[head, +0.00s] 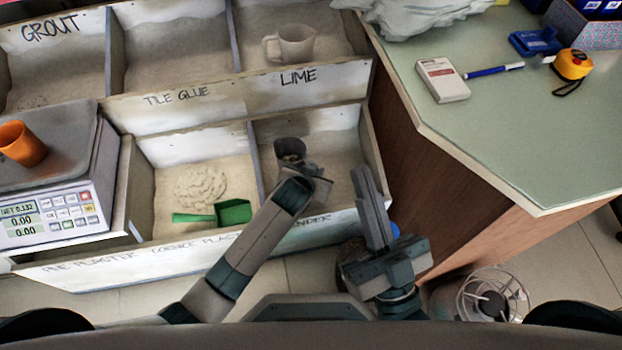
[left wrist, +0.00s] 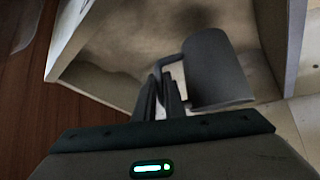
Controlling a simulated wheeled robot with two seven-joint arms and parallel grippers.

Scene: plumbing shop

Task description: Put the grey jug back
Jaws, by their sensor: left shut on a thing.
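The grey jug (left wrist: 215,70) shows large in the left wrist view, tilted, its handle between my left gripper's fingers (left wrist: 168,97). In the head view the jug (head: 290,150) is a small dark shape, partly hidden by my gripper. My left gripper (head: 308,172) is shut on its handle, over the front right bin (head: 340,120), whose label is partly covered by my arm and ends in "NDER". I cannot tell whether the jug touches the bin's contents. My right gripper (head: 370,188) is right of that bin, its fingers together and empty.
A green scoop (head: 232,211) lies in the bin left of mine. A scale (head: 58,200) bears an orange cup (head: 22,143). A green-topped counter (head: 500,130) stands at right, a wire-guarded round device (head: 490,298) below it.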

